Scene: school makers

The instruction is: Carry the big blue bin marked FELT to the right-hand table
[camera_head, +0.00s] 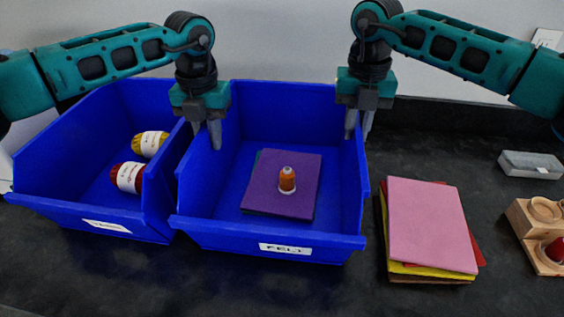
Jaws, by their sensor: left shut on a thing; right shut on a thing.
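The big blue bin marked FELT (215,231) stands on the dark table in the middle of the view, its label on the front lip. Inside lie purple felt sheets (266,182) with an orange thread spool (287,180) upright on top. My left gripper (206,134) is shut on the bin's left wall, next to the neighbouring bin. My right gripper (358,124) is shut on the bin's right wall. The gripped stretches of wall are partly hidden by the fingers. The right-hand table cannot be made out as a separate table.
Another blue bin (60,213) with red yarn (127,177) and yellow yarn (149,143) stands close against the left side. A stack of felt sheets, pink on top (430,222), lies to the right. A grey box (530,164) and a wooden holder (540,235) are farther right. A wall stands behind.

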